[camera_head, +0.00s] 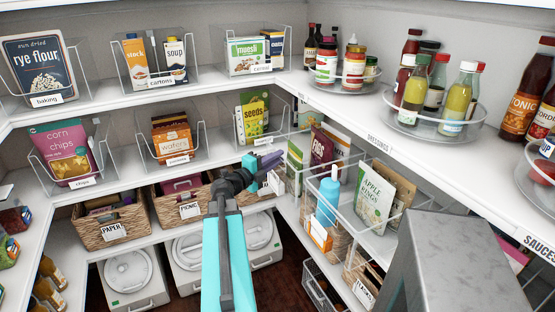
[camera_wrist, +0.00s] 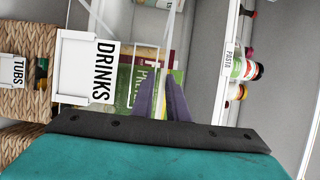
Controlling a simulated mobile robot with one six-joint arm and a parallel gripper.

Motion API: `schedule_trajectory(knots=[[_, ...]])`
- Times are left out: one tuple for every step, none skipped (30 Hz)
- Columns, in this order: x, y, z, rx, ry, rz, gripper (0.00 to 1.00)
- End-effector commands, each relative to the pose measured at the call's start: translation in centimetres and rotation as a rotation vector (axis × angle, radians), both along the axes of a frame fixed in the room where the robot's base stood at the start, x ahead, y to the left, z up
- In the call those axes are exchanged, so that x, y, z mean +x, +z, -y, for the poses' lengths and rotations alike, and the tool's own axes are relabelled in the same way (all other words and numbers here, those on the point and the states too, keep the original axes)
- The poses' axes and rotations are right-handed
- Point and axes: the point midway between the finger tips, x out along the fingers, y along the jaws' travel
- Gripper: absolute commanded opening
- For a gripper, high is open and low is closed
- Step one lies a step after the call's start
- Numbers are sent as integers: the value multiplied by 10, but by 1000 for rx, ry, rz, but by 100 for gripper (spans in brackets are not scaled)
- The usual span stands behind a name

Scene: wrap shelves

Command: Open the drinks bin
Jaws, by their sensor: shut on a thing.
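The drinks bin shows in the wrist view by its white DRINKS label (camera_wrist: 88,68), turned sideways in the picture, on its front at the left. Packets and a green box show behind the bin's clear front. In the head view a white label card (camera_head: 277,182) shows just beyond my gripper (camera_head: 268,162), at the shelf corner; its text is too small to read. In the wrist view my gripper's purple fingers (camera_wrist: 170,100) are close together at the bin's front, right of the label. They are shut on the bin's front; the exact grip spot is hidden.
Wicker baskets (camera_head: 112,227) stand left of my gripper, below the clear bins of cartons and wafers. Bottles on round trays (camera_head: 435,120) stand on the right shelf.

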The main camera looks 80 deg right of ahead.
Motion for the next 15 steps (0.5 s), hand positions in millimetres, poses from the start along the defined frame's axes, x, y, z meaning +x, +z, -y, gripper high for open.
schedule_trajectory(knots=[[0,-4,-1,6,1,4,19],[0,-3,-1,6,0,4,24],[-1,-3,-1,5,0,4,31],[-1,-3,0,5,-1,4,33],[-1,-3,0,4,-1,3,33],[-2,-2,0,4,-2,3,33],[-2,-2,0,3,-2,3,33],[-2,-2,0,3,-3,3,33],[-3,-2,1,2,-3,2,33],[-3,-2,1,2,-3,2,33],[-3,-2,1,2,-3,2,33],[-3,-1,1,2,-3,2,33],[-3,-1,0,2,-3,2,33],[-2,-1,0,1,-3,2,33],[-2,-1,-1,1,-2,2,33]])
